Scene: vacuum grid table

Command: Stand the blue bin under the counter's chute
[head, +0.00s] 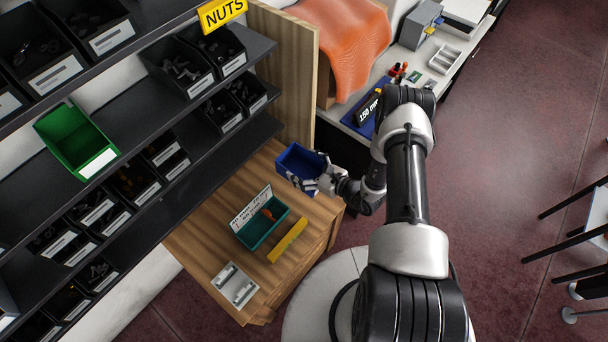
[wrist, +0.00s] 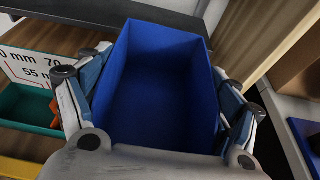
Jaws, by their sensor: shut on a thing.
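The blue bin (head: 297,160) is in my gripper (head: 314,183), over the back right part of the wooden counter (head: 205,220). In the wrist view the empty blue bin (wrist: 165,95) fills the middle, with its open side facing the camera. The fingers of my gripper (wrist: 160,82) lie along its left and right walls. In the head view my gripper partly covers the bin's near side. I cannot tell whether its base touches the counter. I cannot make out a chute in either view.
A teal bin (head: 249,236) with a lettered card, a yellow bar (head: 288,241) and a grey slotted tray (head: 234,287) stand on the counter. Dark shelves (head: 215,150) with several bins rise at left. A wooden panel (head: 292,75) stands behind the blue bin.

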